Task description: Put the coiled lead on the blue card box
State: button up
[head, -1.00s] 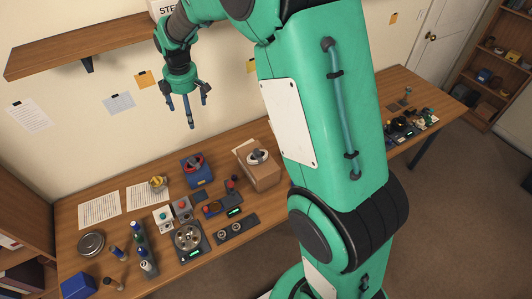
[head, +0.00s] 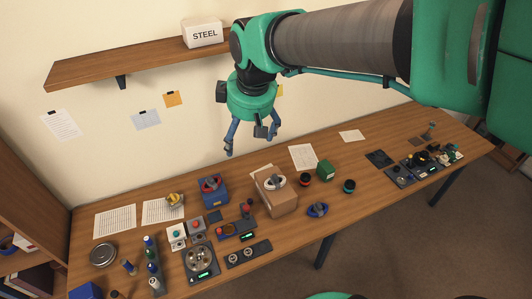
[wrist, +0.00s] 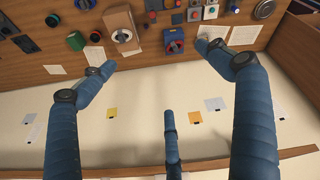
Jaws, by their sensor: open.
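My gripper (head: 252,138) hangs high above the back of the table, open and empty; its spread fingers also show in the wrist view (wrist: 160,80). A blue box (head: 213,194), probably the blue card box, stands at the back below and left of it. A small blue looped thing (head: 318,210), possibly the coiled lead, lies on the table right of the brown box. I cannot tell for sure which thing is the lead. The blue box also shows in the wrist view (wrist: 174,46).
A brown box (head: 276,203) with a pale round piece on top stands beside the blue box. A green box (head: 325,170) is further right. Bottles and devices crowd the front left. Another blue box (head: 86,291) is at bottom left. A shelf (head: 150,61) juts from the wall.

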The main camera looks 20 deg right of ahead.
jog(key=s+d+m+t, duration=0.1)
jog(key=s+m, duration=0.5)
jog(key=s, duration=1.2)
jog(key=shift+s+d+f+m+t, duration=0.2)
jog(key=shift+s+d+m+t, duration=0.15)
jog(key=shift+d+m, duration=0.1)
jog(key=shift+f, duration=0.1)
notch_tip(320, 180, down, 16)
jog(key=b, duration=1.6)
